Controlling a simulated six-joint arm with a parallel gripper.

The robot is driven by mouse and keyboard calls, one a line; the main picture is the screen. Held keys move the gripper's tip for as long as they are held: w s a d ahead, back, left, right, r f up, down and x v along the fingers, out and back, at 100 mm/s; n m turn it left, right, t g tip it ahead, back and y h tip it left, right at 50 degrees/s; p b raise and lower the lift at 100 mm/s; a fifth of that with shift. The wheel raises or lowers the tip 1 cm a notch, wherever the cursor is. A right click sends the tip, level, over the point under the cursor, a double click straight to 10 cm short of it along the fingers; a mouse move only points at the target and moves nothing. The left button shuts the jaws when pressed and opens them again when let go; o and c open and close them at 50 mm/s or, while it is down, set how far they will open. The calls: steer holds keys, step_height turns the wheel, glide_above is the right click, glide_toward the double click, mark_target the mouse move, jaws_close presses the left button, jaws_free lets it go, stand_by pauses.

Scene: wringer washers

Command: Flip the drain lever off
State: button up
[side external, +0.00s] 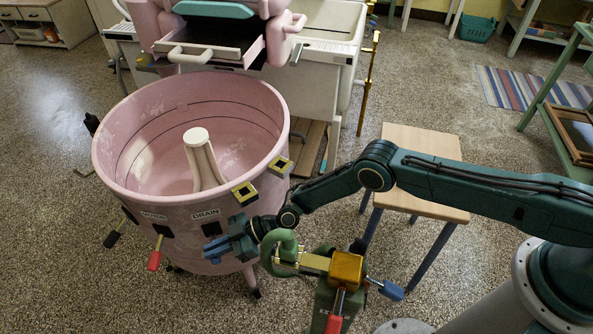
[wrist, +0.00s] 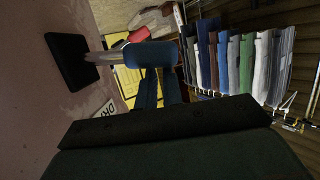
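The pink washer tub (side external: 130,190) stands at left in the side view, with a white DRAIN label (side external: 206,213) on its outer wall. A black plate (side external: 212,229) sits below that label. In the wrist view, the drain lever's metal stem (wrist: 108,57) comes out of its black plate (wrist: 70,60) and ends in a red tip (wrist: 138,35). My gripper (side external: 214,249) is in front of this lever and hides most of it in the side view. Its blue fingertips (wrist: 160,53) lie close together, right beside the lever; contact is unclear.
A second red-handled lever (side external: 154,255) hangs under another label to the left. Yellow-and-black square blocks (side external: 244,193) sit on the tub rim above my gripper. A wooden stool (side external: 420,147) stands behind my arm. Several hanging cloths (wrist: 235,60) show in the wrist view.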

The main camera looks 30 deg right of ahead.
steer(key=shift+f, duration=1.25)
steer(key=shift+r, duration=0.75)
steer(key=shift+d+r, duration=0.1)
steer(key=v, duration=0.6)
steer(key=shift+d, duration=0.35)
steer(key=shift+r, duration=0.1)
